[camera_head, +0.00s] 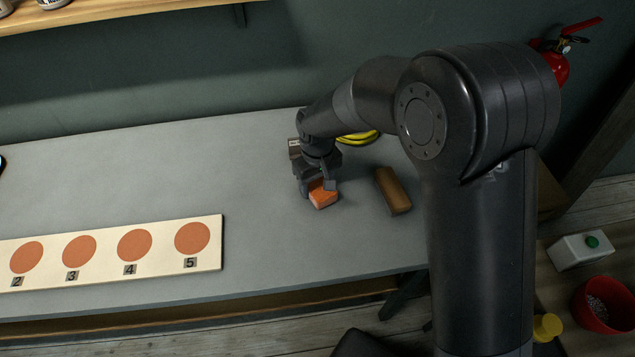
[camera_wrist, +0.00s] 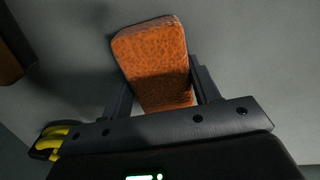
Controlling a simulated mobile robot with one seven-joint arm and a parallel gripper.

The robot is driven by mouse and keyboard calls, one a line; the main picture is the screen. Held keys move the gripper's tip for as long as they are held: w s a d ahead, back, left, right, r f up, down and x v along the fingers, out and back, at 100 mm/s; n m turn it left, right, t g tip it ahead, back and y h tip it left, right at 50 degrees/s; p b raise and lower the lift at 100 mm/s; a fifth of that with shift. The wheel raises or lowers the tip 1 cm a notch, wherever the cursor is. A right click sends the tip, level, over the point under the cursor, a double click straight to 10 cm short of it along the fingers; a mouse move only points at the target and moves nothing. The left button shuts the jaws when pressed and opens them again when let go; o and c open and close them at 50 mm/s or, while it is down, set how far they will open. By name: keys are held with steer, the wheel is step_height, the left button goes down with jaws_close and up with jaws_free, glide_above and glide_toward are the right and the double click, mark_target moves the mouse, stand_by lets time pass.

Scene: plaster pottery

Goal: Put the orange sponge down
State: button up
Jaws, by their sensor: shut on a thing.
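The orange sponge (camera_head: 323,197) is a small block at the right part of the grey table (camera_head: 240,180). My gripper (camera_head: 318,186) is over its far end, pointing down. In the wrist view the sponge (camera_wrist: 155,60) lies between the two fingers of my gripper (camera_wrist: 160,88), which are shut on its sides. The sponge's near end is hidden behind the gripper body. It is at or just above the table top; I cannot tell whether it touches.
A brown block (camera_head: 392,190) lies to the right of the sponge. A yellow object (camera_head: 358,138) is behind my gripper. A white board (camera_head: 110,252) with numbered orange circles lies at the left front. The table between board and sponge is clear.

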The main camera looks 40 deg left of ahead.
mark_target(318, 182)
steer(key=shift+f, duration=0.2)
steer(key=o, duration=1)
steer(key=shift+c, duration=0.2)
step_height(318, 182, up, 12)
steer(key=shift+r, duration=0.2)
